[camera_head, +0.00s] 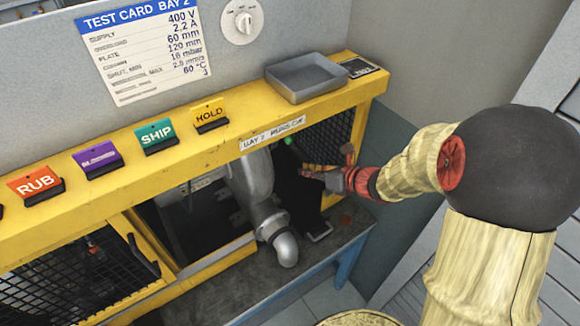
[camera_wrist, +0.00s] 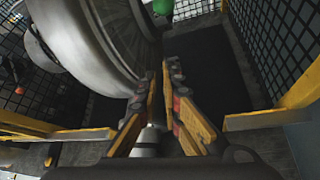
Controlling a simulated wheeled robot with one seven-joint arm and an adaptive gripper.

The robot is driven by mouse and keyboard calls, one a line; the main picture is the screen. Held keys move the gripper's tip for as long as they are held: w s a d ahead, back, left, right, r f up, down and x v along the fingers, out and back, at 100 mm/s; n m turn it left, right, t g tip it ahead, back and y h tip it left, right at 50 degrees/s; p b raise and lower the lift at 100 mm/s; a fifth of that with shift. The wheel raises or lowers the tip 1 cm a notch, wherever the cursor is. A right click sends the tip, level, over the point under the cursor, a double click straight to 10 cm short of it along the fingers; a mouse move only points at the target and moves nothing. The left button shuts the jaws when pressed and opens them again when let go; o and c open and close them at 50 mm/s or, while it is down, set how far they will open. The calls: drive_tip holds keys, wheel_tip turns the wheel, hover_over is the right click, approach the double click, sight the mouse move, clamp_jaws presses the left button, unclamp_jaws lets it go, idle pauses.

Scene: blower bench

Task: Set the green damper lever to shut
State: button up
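The green knob of the damper lever (camera_head: 287,141) shows at the opening under the yellow frame, right of the grey blower pipe. The lever's arm is mostly out of view there. My gripper (camera_head: 308,169) is inside the bay opening, below and right of the knob, apart from it. In the wrist view my gripper (camera_wrist: 160,76) has a narrow gap between its fingertips and nothing is seen held in it.
The blower housing (camera_wrist: 95,45) fills the left of the wrist view, close to the left finger. Wire mesh (camera_wrist: 285,40) and yellow frame bars (camera_wrist: 270,119) stand on the right. A grey tray (camera_head: 306,77) sits on the yellow frame above the opening.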

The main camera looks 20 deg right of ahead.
drive_tip(key=shift+s+a+f+m+t+b, duration=0.15)
drive_tip(key=shift+a+f+m+t+b, duration=0.2)
drive_tip(key=shift+a+t+b, duration=0.1)
clamp_jaws()
drive_tip(key=w+a+m+b, duration=0.1)
drive_tip(key=w+a, duration=0.1)
drive_tip(key=w, duration=0.7)
drive_tip(key=shift+a+r+m, duration=0.3)
drive_tip(key=shift+r+m, duration=0.05)
drive_tip(key=shift+r, duration=0.05)
drive_tip(key=shift+t, duration=0.25)
